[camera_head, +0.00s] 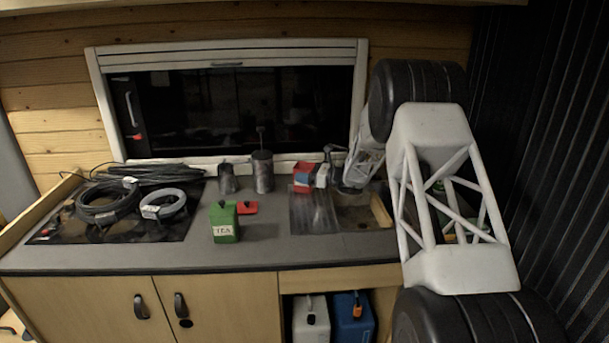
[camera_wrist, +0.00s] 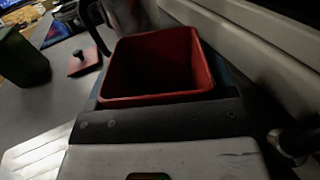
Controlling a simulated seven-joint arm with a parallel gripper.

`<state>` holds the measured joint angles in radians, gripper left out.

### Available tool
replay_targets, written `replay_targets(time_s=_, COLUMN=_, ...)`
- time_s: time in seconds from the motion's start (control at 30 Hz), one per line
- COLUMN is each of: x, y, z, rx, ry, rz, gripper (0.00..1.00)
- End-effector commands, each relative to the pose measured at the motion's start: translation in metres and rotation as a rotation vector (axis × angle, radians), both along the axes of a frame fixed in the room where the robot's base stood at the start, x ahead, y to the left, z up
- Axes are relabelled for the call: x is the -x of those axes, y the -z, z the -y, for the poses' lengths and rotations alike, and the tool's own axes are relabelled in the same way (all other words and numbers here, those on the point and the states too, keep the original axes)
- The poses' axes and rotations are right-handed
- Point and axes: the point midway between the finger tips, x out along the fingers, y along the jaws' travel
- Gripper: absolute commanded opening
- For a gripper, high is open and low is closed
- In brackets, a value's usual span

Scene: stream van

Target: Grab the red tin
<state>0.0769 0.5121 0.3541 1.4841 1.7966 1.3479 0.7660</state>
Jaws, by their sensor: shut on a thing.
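The red tin (camera_head: 304,168) stands near the back of the counter, in front of the window frame. It has no lid on, and the wrist view shows its open top (camera_wrist: 158,97). My gripper (camera_head: 303,181) reaches it from the right and is shut on it. In the wrist view, my gripper (camera_wrist: 160,88) has a finger on either side of the tin, bluish strips showing beside its walls. A red lid (camera_head: 247,208) lies apart on the counter and also shows in the wrist view (camera_wrist: 84,62). The tin's underside is hidden.
A green tin marked TEA (camera_head: 223,231) stands left of the sink (camera_head: 315,212). Two dark canisters (camera_head: 263,174) stand left of the red tin. Coiled hoses (camera_head: 108,207) lie on the hob at left. The window frame (camera_wrist: 265,38) is close behind the tin.

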Motion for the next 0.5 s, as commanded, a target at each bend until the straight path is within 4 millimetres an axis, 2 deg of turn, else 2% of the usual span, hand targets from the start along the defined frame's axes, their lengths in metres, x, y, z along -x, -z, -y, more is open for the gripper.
replay_targets(time_s=0.5, x=0.000, y=-0.019, z=0.000, rx=-0.001, ry=0.000, rz=0.001, gripper=0.37)
